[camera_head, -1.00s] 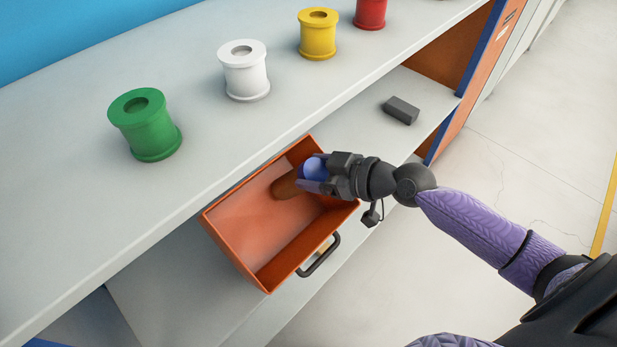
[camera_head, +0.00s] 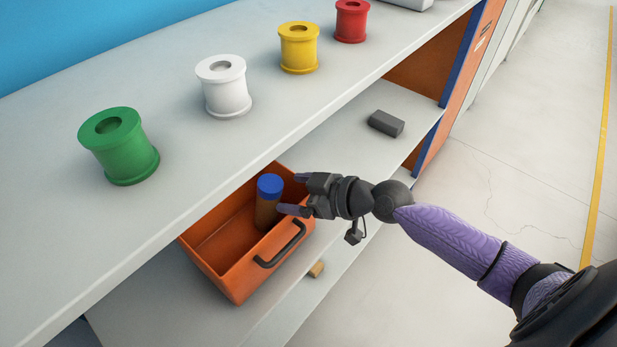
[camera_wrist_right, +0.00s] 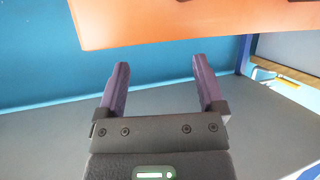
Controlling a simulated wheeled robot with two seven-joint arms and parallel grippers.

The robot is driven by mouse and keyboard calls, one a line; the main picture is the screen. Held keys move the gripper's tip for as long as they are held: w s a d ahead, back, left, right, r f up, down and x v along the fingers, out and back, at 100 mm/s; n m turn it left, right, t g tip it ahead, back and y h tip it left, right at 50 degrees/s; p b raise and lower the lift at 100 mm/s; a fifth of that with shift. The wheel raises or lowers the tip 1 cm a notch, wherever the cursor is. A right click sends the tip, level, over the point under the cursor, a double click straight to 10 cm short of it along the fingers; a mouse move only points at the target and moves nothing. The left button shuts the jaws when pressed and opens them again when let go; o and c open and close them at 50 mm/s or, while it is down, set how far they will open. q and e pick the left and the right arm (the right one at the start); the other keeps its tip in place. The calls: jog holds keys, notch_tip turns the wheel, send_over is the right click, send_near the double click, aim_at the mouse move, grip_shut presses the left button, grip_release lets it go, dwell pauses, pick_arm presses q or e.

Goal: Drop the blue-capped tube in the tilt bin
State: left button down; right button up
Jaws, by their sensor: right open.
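The tilt bin (camera_head: 222,268) is an orange box with a black handle on its front, at the shelf below the counter in the head view. The blue-capped tube (camera_head: 269,205), brown with a blue cap, stands roughly upright inside the bin near its right end. My right gripper (camera_head: 291,194) is open at the bin's right end, its fingers spread just right of the tube and not closed on it. In the right wrist view its purple fingers (camera_wrist_right: 160,85) are apart with nothing between them. My left gripper is out of view.
Green (camera_head: 120,147), white (camera_head: 224,87), yellow (camera_head: 299,48) and red (camera_head: 351,20) spools stand on the counter above. A dark grey block (camera_head: 386,123) lies on the shelf right of the bin. A small tan block (camera_head: 316,269) lies lower down. The floor at right is clear.

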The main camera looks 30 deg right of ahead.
jog(key=p+v, duration=0.1)
jog(key=v, duration=1.1)
jog(key=s+d+f+m+g+h, duration=0.2)
jog(key=s+d+f+m+h, duration=0.15)
jog(key=f, duration=0.55)
jog(key=s+d+f+m+g+h, duration=0.1)
jog(key=s+d+f+m+h, duration=0.25)
jog(key=f, duration=0.55)
jog(key=s+d+f+g, duration=0.2)
jog(key=s+f+g, duration=0.1)
jog(key=s+f, duration=0.55)
jog(key=s+a+f+n+g+h, duration=0.1)
jog(key=s+a+f+g, duration=0.4)
jog(key=s, duration=0.7)
jog(key=s+a+f+n+g+h, duration=0.1)
jog(key=s+a+f+g, duration=0.1)
jog(key=s+a+f, duration=0.65)
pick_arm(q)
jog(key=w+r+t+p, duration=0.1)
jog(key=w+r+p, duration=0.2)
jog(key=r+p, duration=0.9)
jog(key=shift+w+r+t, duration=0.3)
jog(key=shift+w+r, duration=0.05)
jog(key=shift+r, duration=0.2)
pick_arm(e)
notch_tip(320, 180, up, 15)
jog(key=d+t, duration=0.1)
jog(key=d, duration=0.1)
jog(key=shift+w+y, duration=0.3)
jog(key=shift+w, duration=0.05)
